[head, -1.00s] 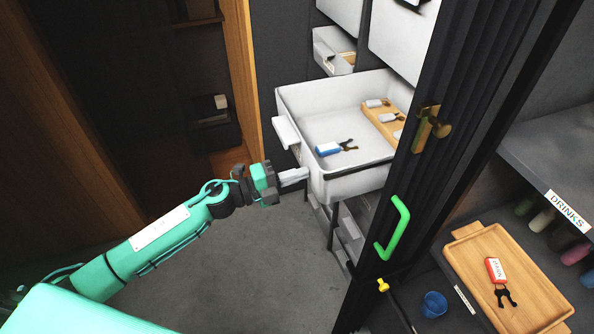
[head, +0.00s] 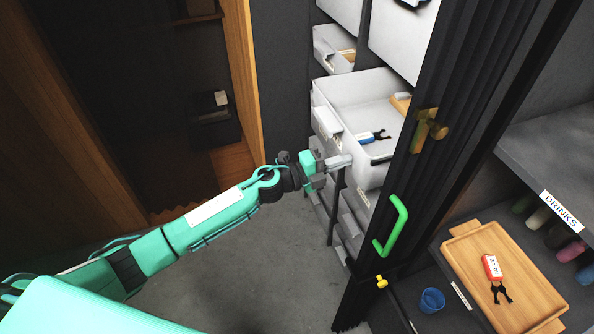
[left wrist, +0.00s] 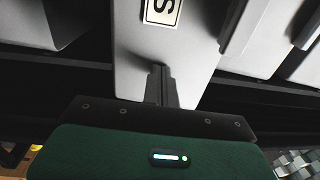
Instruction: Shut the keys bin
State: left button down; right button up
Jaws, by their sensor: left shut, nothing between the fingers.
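The keys bin (head: 345,90) is a white open-topped bin pulled part way out of the rack in the head view. A key with a blue tag (head: 371,137) lies inside it, and a wooden holder (head: 401,103) shows at its back. My left gripper (head: 350,160) is shut and empty, its fingertips at the bin's front face. In the left wrist view the shut fingers (left wrist: 160,85) point at a white bin face with a label (left wrist: 162,10) ending in S. Whether they touch it is hard to tell. My right gripper is not seen.
A dark door frame with a green handle (head: 391,228) and a brass latch (head: 430,128) stands just right of the bin, hiding part of it. A blue cup (head: 432,301) stands nearby. Floor to the left is clear.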

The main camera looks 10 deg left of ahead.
pick_arm(q)
jog(key=b+x, duration=0.1)
jog(key=x, duration=0.4)
jog(key=b+x, duration=0.1)
jog(key=x, duration=0.4)
jog(key=b+x, duration=0.1)
jog(key=x, duration=0.5)
jog(key=shift+f, duration=0.4)
jog(key=shift+r, duration=0.25)
